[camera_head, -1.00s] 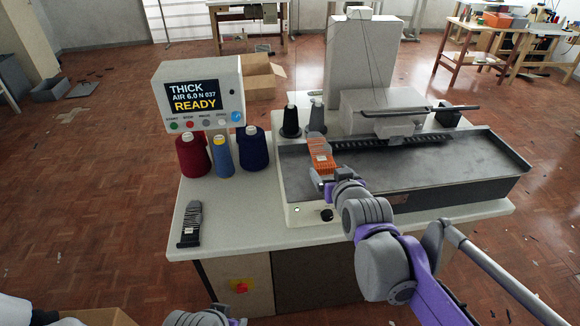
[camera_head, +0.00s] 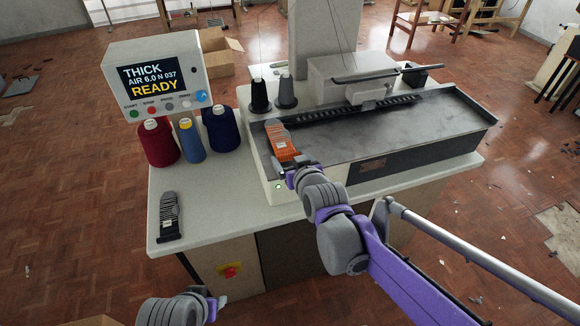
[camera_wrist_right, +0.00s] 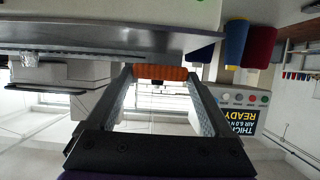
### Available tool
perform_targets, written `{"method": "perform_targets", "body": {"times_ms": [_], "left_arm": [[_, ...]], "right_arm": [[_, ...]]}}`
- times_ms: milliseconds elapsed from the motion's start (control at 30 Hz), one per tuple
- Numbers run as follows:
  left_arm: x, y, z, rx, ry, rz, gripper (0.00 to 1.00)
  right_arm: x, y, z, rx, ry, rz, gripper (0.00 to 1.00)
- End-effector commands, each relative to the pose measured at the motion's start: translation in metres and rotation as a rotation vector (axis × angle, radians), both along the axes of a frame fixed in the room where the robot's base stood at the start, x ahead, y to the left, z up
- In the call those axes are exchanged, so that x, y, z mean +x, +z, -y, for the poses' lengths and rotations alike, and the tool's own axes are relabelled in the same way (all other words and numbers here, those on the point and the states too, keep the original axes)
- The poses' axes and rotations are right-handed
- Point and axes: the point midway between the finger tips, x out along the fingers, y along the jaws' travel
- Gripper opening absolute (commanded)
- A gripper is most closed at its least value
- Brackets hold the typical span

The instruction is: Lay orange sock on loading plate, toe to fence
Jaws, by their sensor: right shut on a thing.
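My right gripper (camera_head: 289,164) is shut on the sock's near end. I cannot tell if the sock touches the plate. In the right wrist view, which is upside down, the orange sock (camera_wrist_right: 160,72) spans between the fingertips (camera_wrist_right: 160,78). My left gripper (camera_head: 216,304) is low at the bottom edge, away from the sock; its fingers are unclear.
Red (camera_head: 158,145), blue (camera_head: 189,142) and navy (camera_head: 220,130) cones stand below the READY display (camera_head: 155,82). Black (camera_head: 260,97) and dark grey (camera_head: 286,92) spools stand behind the plate's left end. The machine head (camera_head: 350,75) overhangs its back.

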Motion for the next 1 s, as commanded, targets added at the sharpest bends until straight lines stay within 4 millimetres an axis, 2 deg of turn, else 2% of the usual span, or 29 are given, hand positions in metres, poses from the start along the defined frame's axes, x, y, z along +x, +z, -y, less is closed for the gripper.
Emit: {"method": "perform_targets", "body": {"times_ms": [200, 567, 600, 633, 1000], "left_arm": [[0.0, -0.007, 0.0, 0.0, 0.0, -0.002, 0.5], [-0.001, -0.009, 0.0, 0.0, 0.0, -0.003, 0.5], [-0.001, -0.008, 0.0, 0.0, 0.0, -0.003, 0.5], [-0.001, -0.008, 0.0, 0.0, 0.0, -0.003, 0.5], [0.0, -0.005, 0.0, 0.0, 0.0, -0.002, 0.5]], "right_arm": [[0.0, -0.03, 0.0, 0.0, 0.0, 0.0, 0.33], [0.0, -0.034, 0.0, 0.0, 0.0, 0.0, 0.33], [0.0, -0.034, 0.0, 0.0, 0.0, 0.0, 0.93], [0.0, -0.033, 0.0, 0.0, 0.0, 0.0, 0.99], [-0.004, -0.028, 0.001, 0.0, 0.0, 0.0, 1.0]]}}
